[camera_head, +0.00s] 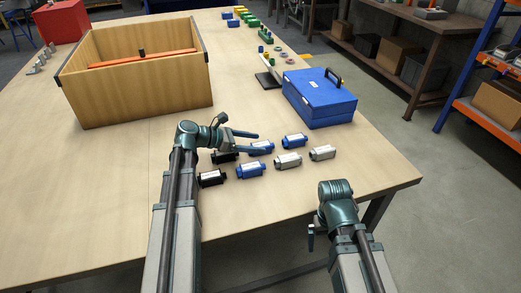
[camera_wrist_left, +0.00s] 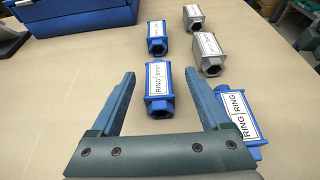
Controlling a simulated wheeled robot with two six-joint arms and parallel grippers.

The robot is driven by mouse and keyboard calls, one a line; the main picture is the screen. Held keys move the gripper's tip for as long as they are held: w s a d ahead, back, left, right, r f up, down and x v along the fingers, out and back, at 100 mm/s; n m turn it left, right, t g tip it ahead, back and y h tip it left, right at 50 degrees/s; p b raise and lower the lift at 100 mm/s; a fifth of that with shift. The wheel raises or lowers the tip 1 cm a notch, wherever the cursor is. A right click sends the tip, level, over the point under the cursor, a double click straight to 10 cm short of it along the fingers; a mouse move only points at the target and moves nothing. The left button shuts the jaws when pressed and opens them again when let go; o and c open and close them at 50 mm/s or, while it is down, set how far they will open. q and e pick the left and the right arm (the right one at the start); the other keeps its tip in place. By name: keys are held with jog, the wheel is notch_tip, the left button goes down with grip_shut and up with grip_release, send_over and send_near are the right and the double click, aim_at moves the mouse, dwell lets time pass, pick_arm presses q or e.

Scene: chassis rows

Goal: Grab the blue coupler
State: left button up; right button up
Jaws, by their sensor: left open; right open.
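Several blue couplers lie on the table. One blue coupler (camera_head: 262,147) lies at the tips of my left gripper (camera_head: 249,142). In the left wrist view this coupler (camera_wrist_left: 158,92), with a white label, shows between and just beyond the open fingers (camera_wrist_left: 162,82), not gripped. A second blue coupler (camera_head: 294,141) lies beyond it, also seen in the left wrist view (camera_wrist_left: 156,38). A third blue coupler (camera_head: 251,170) lies nearer; in the wrist view (camera_wrist_left: 240,112) it is partly hidden by the right finger. My right gripper (camera_head: 311,237) is open, apart from the couplers near the table's front edge.
Two silver couplers (camera_head: 288,160) (camera_head: 322,153) lie right of the blue ones, dark couplers (camera_head: 212,178) to the left. A blue toolbox (camera_head: 320,97) stands behind, a wooden crate (camera_head: 135,80) at back left. The table's (camera_head: 370,160) right side is clear.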

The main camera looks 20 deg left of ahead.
aim_at(266, 143)
pick_arm(q)
jog(key=b+x, duration=0.2)
jog(key=x, duration=0.3)
jog(key=shift+w, duration=0.2)
grip_shut()
